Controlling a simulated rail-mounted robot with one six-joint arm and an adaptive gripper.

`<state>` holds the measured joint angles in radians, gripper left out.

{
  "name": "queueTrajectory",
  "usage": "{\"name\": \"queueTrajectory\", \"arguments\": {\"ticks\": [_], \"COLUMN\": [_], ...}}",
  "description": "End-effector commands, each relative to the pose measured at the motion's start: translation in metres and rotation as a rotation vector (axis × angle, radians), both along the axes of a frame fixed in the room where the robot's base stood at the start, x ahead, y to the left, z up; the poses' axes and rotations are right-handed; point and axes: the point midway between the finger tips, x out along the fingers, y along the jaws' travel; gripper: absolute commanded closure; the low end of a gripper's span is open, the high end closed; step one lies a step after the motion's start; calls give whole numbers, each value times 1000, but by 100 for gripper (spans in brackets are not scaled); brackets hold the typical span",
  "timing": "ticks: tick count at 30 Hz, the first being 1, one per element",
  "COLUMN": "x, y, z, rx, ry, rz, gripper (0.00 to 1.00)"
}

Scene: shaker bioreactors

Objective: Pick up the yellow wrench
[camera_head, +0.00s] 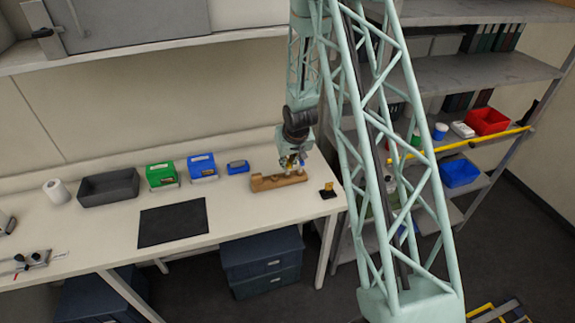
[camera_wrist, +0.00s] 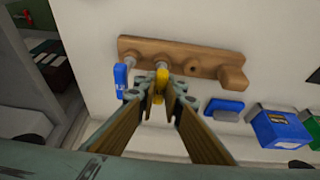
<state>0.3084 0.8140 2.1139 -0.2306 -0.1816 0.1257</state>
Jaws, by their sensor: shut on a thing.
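The yellow wrench (camera_wrist: 161,80) is in the wrist view, between the tips of my gripper (camera_wrist: 160,98). My gripper is shut on it. Most of the wrench is hidden by the fingers; only its yellow upper part shows. It is at a brown wooden holder (camera_wrist: 213,66) with round holes. I cannot tell whether the wrench is still seated in the holder. In the head view my gripper (camera_head: 292,163) is just above the wooden holder (camera_head: 268,183) on the bench. A blue-handled tool (camera_wrist: 121,76) stands in the holder beside the wrench.
A blue box (camera_head: 238,167), a blue bin (camera_head: 202,167), a green bin (camera_head: 161,175) and a grey tray (camera_head: 108,187) stand along the bench back. A small black item (camera_head: 328,190) lies right of the holder. A black mat (camera_head: 173,223) lies in front; bare bench surrounds it.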

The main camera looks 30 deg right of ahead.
Motion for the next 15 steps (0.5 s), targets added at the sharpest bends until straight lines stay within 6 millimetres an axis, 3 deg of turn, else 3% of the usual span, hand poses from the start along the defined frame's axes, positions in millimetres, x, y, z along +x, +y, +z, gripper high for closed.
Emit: {"name": "queueTrajectory", "arguments": {"ticks": [15], "x": [0], "y": [0], "z": [22], "rx": [-1], "ry": [-1], "rz": [2], "gripper": [100]}}
